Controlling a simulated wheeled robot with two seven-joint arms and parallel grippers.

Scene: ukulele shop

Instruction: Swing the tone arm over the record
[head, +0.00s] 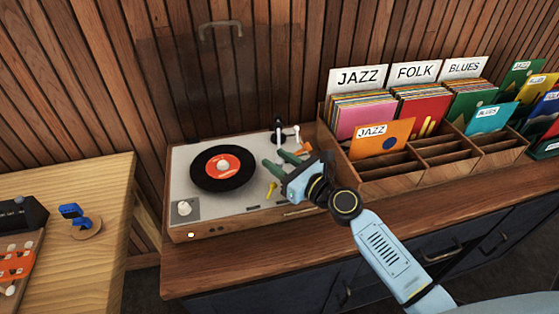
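The record player (190,212) sits on the wooden counter with its clear lid raised. A black record (206,183) with a red label lies on its platter, left of centre. The tone arm's black and white pivot (280,130) stands at the back right of the deck. A small yellow piece (271,189) shows at the deck's right side; I cannot tell whether it belongs to the tone arm. My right gripper (273,158) is over the right part of the deck, between record and pivot, its fingers apart and seemingly empty. It hides much of the tone arm. My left gripper is out of view.
A wooden record crate (400,180) with JAZZ, FOLK and BLUES dividers stands close to the right of the player. A wooden table (95,180) at the left holds a blue item (72,211) and a box with knobs (14,264). The counter front (240,266) is clear.

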